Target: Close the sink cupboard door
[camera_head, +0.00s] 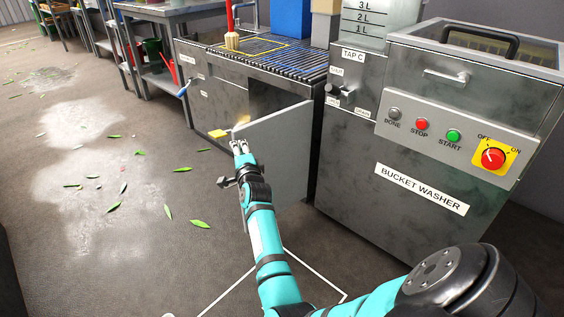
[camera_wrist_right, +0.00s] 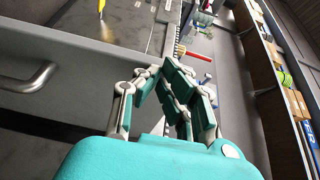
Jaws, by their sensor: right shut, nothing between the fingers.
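The sink cupboard door (camera_head: 275,150) is a flat grey panel standing open, swung out from the front of the sink unit (camera_head: 222,97). Its right edge is by the unit and its left edge juts into the room. My right gripper (camera_head: 239,146) is shut and empty at the door's left edge; I cannot tell whether it touches. In the right wrist view the gripper (camera_wrist_right: 167,70) has its fingers together, beside a grey panel with a silver bar handle (camera_wrist_right: 30,79), which looks like the door. My left gripper is not in view.
The bucket washer (camera_head: 400,170) stands right of the door, with a red switch and buttons. A yellow object (camera_head: 218,133) shows low near the cupboard opening. Shelved tables (camera_head: 160,70) stand back left. The floor on the left is open, with wet patches and scattered leaves (camera_head: 200,223).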

